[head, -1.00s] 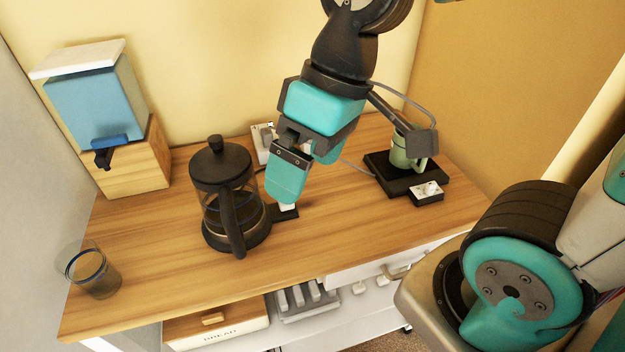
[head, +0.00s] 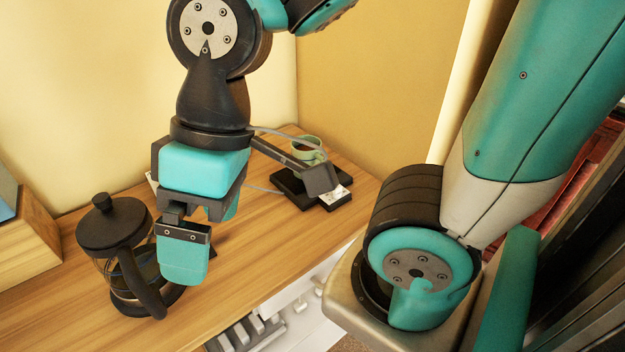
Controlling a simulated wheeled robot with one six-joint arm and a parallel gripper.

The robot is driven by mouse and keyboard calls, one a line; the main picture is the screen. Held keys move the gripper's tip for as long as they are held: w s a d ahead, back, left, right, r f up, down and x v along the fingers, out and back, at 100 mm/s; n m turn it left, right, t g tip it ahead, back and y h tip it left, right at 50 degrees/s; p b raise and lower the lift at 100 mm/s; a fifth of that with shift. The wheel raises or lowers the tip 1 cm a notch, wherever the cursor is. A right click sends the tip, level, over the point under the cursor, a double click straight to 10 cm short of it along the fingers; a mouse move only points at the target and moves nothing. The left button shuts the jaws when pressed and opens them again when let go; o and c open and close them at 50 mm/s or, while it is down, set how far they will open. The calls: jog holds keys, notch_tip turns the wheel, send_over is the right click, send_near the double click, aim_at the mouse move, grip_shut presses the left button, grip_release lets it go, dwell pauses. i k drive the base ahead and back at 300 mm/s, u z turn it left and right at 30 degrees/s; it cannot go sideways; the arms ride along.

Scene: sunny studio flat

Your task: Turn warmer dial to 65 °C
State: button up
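The warmer is a black plate (head: 292,188) at the back right of the wooden counter. A green mug (head: 307,151) stands on it, partly hidden by a dark part of my arm. The dial is too small to read, and part of the box is covered by my arm. My gripper (head: 208,246) points down left of the warmer, just right of the coffee press. Its teal fingers look apart, with nothing seen between them; the far finger is mostly hidden.
A dark coffee press (head: 102,228) stands close to the left of my gripper. A wooden block (head: 25,240) is at the left edge. Bare counter (head: 262,233) lies between my gripper and the warmer. A wall rises behind, and a grey cable runs near the warmer.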

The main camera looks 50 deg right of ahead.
aim_at(337, 193)
jog(key=z, duration=0.7)
jog(key=k, duration=0.7)
jog(key=u, duration=0.7)
